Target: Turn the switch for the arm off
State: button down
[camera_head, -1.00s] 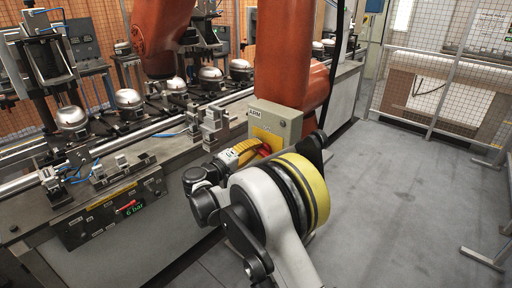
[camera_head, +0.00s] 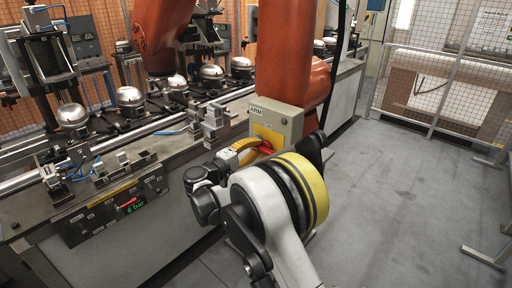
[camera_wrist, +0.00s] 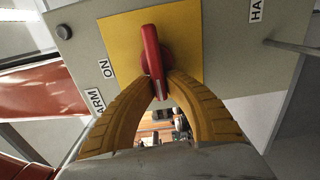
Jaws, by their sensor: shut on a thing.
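The arm switch is a red handle (camera_wrist: 156,62) on a yellow plate (camera_wrist: 190,30), mounted on a grey box. In the head view the box (camera_head: 288,119) carries an ARM label, and the red handle (camera_head: 266,148) shows at my fingertips. In the wrist view my gripper (camera_wrist: 160,80) has its yellow fingers closed on the handle's lower part from both sides. The handle lies nearly upright in that picture, slightly tilted. The ON label (camera_wrist: 106,69) is left of it. The handle's lower tip shows between the fingers.
An orange robot arm (camera_head: 285,60) stands right behind the box. A machine bench with several metal domes (camera_head: 130,97) runs along the left. Grey floor (camera_head: 390,200) is clear on the right, before a mesh fence (camera_head: 440,85).

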jog(key=c, duration=1.4)
grip_release()
jog(key=shift+d, duration=0.1)
jog(key=v, duration=1.2)
